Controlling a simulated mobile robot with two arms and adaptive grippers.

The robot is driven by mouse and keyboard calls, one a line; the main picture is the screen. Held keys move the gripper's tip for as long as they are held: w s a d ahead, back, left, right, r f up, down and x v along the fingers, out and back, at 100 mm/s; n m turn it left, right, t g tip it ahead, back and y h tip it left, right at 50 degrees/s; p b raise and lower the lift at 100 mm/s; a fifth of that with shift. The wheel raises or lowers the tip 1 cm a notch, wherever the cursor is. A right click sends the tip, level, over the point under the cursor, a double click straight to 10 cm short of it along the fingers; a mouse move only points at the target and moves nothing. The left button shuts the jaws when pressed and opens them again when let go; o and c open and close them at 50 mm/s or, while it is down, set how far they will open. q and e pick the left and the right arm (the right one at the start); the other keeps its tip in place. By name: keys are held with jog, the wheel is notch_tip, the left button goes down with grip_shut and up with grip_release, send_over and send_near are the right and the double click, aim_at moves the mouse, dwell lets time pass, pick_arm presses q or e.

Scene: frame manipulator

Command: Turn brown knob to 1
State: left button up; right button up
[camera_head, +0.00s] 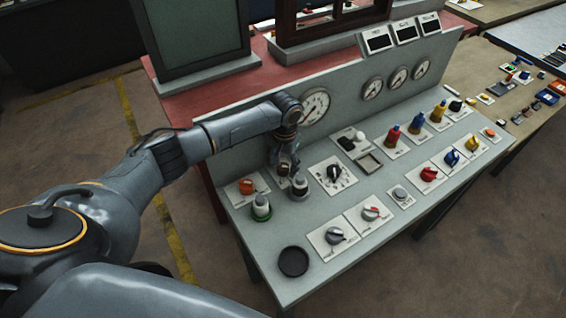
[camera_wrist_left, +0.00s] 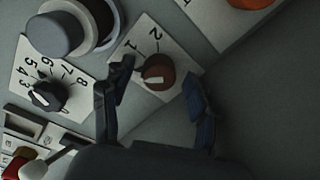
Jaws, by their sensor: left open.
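The brown knob (camera_wrist_left: 157,70) sits on a white plate (camera_wrist_left: 128,50) marked 1 and 2 in the left wrist view. A pale pointer mark shows on the knob; I cannot tell surely which number it points to. My left gripper (camera_wrist_left: 158,82) is open, with one finger on each side of the knob in this view. I cannot tell whether the fingers touch it. In the head view the left gripper (camera_head: 286,165) points down over the panel's left part and largely hides the knob. My right gripper is not in view.
A grey round button (camera_head: 299,184), an orange knob (camera_head: 246,186) and a green-based button (camera_head: 261,207) stand close by on the sloped panel. A black numbered dial (camera_head: 333,173) is to the right. Gauges (camera_head: 315,107) line the upright panel behind.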

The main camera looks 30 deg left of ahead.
pick_arm(q)
jog(key=shift+f, duration=0.1)
jog(key=shift+c, duration=1.3)
jog(key=c, duration=0.9)
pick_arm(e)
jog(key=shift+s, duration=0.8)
pick_arm(q)
jog(key=shift+m, duration=0.3)
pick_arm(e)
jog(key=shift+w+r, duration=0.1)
pick_arm(q)
jog(key=m+p, duration=0.1)
jog(key=m, duration=0.1)
jog(key=shift+m, duration=0.4)
jog(key=shift+m+p, duration=0.45)
jog(key=shift+m, duration=2.15)
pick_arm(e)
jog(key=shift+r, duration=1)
